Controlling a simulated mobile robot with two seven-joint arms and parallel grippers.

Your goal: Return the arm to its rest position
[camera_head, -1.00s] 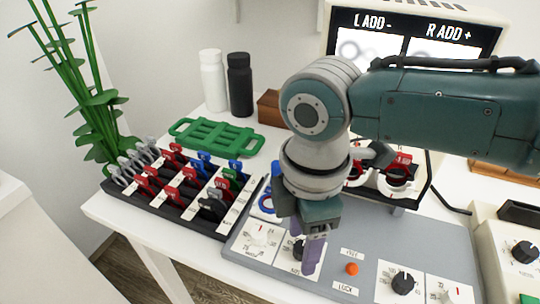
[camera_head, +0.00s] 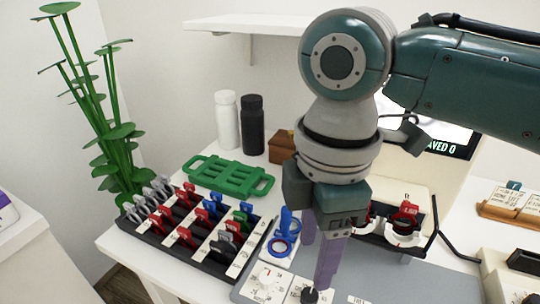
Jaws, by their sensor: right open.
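My right arm comes in from the right and hangs over the middle of the white table. Its right gripper (camera_head: 320,247) points down with two purple fingers apart and nothing seen between them. The fingers show in front of the grey panel (camera_head: 385,284) with knobs; I cannot tell how far above it they are. The arm hides much of the screen (camera_head: 452,146), where "SAVED 0" shows. My left gripper is not in view.
A black tray (camera_head: 212,268) of coloured lenses stands at left, with a green rack (camera_head: 229,177) behind it. White (camera_head: 227,121) and black (camera_head: 252,126) bottles and a brown box (camera_head: 281,149) stand behind. A black holder with red lenses (camera_head: 404,221) is right of the gripper.

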